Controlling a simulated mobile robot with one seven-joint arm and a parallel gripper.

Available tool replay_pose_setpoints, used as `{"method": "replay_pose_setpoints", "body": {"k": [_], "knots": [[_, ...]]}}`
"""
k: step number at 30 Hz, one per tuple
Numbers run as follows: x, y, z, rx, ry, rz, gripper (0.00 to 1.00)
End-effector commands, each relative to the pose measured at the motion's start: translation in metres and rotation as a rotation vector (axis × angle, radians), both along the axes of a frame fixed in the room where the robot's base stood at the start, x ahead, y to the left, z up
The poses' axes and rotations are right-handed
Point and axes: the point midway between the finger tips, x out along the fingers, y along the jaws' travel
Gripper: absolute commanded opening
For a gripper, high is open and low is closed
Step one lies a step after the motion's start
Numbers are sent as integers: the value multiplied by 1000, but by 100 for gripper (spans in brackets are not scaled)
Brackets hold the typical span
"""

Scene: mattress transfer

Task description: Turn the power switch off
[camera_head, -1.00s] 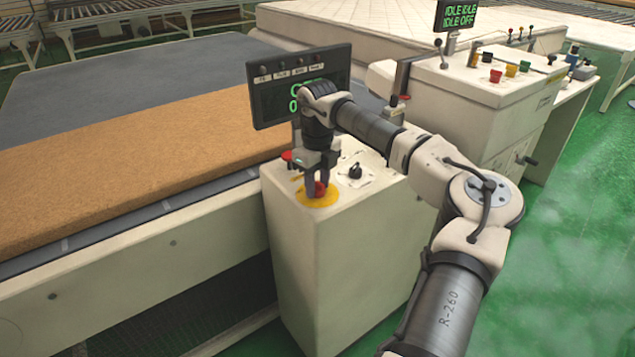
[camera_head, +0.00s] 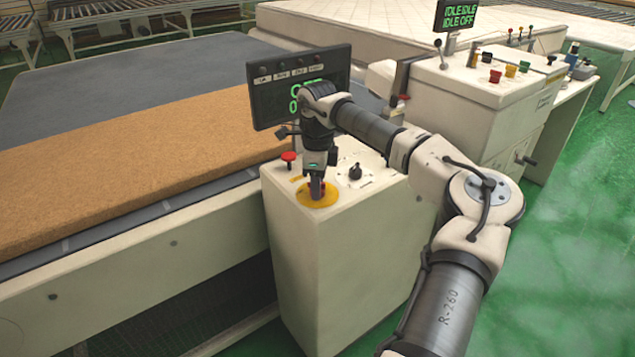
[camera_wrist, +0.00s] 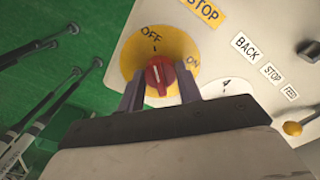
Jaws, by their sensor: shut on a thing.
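The power switch is a red knob on a round yellow plate marked OFF and ON, on top of the white control box (camera_head: 345,250). In the head view the yellow plate (camera_head: 318,201) shows around my gripper (camera_head: 317,189), which points down and mostly hides the knob. In the wrist view the red knob (camera_wrist: 160,75) sits between the two fingers of my gripper (camera_wrist: 160,88), shut on its sides. The knob's white line points up towards the OFF mark (camera_wrist: 151,34), away from the ON mark (camera_wrist: 193,62).
A red push button (camera_head: 289,157) and a black selector (camera_head: 355,172) stand close to the switch on the same box. A display panel (camera_head: 290,92) rises behind. A brown mattress slab (camera_head: 130,160) lies on the conveyor at left. Green floor is clear at right.

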Motion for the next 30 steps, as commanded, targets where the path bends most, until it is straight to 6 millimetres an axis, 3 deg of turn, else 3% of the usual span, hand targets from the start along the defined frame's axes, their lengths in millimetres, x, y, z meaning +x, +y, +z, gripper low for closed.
{"method": "replay_pose_setpoints", "body": {"k": [12, 13, 18, 30], "knots": [[1, 1, 1, 2, -4, 8, 12], [1, 1, 1, 2, -4, 8, 36], [0, 1, 1, 2, -2, 8, 56], [1, 0, 10, -1, -4, 6, 56]]}}
